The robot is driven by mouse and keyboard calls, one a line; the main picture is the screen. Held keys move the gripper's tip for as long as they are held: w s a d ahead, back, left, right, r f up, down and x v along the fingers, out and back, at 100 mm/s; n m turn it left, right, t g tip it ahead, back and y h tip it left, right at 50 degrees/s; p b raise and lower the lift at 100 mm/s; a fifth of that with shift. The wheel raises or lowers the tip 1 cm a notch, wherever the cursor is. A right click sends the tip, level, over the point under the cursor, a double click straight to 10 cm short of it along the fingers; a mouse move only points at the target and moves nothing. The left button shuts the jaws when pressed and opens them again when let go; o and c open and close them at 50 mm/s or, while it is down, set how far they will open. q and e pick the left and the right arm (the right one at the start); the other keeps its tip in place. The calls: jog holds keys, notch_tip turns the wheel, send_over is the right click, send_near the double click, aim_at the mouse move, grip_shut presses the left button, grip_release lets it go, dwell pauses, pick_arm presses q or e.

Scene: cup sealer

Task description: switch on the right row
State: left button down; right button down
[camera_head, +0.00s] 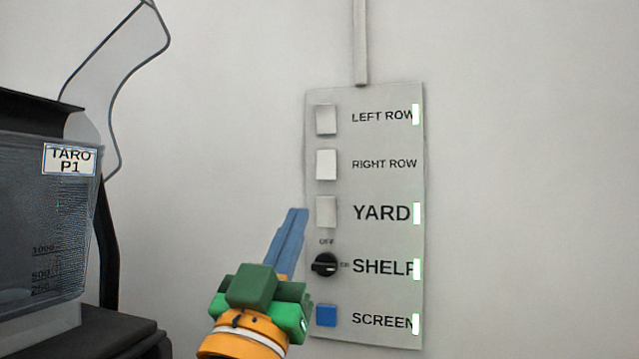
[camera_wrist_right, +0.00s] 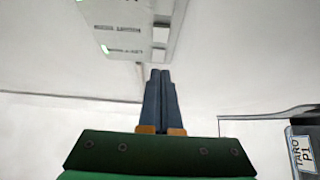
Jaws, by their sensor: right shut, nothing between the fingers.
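The switch panel (camera_head: 385,140) hangs on the wall at right of centre in the head view. Its RIGHT ROW switch (camera_head: 326,165) is a white rocker, second from the top, and no lit bar shows beside its label. My right gripper (camera_head: 297,211) is shut and empty, its blue fingers pointing up, with the tips just left of the YARD switch (camera_head: 327,212) in the picture. Whether they touch the panel I cannot tell. In the right wrist view the closed fingers (camera_wrist_right: 160,74) point towards the panel (camera_wrist_right: 125,12), which is cut off at the top. My left gripper is out of view.
Lit bars show beside LEFT ROW (camera_head: 416,115), YARD, SHELF and SCREEN. The SHELF control is a black knob (camera_head: 324,264); SCREEN has a blue button (camera_head: 326,315). A dark machine with a TARO P1 label (camera_head: 69,159) stands at left. The wall right of the panel is bare.

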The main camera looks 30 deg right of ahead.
aim_at(325, 170)
jog(key=p+x, duration=0.2)
jog(key=x, duration=0.2)
jog(key=f+p+x, duration=0.1)
jog(key=p+x, duration=0.1)
jog(key=x, duration=0.2)
jog(key=w+d+p+x, duration=0.1)
jog(key=p+x, duration=0.1)
jog(key=x, duration=0.1)
jog(key=shift+w+d+p, duration=0.15)
jog(key=shift+d+p, duration=0.05)
jog(key=shift+p, duration=0.2)
jog(key=shift+w+d+f, duration=0.25)
jog(key=shift+w+d, duration=0.1)
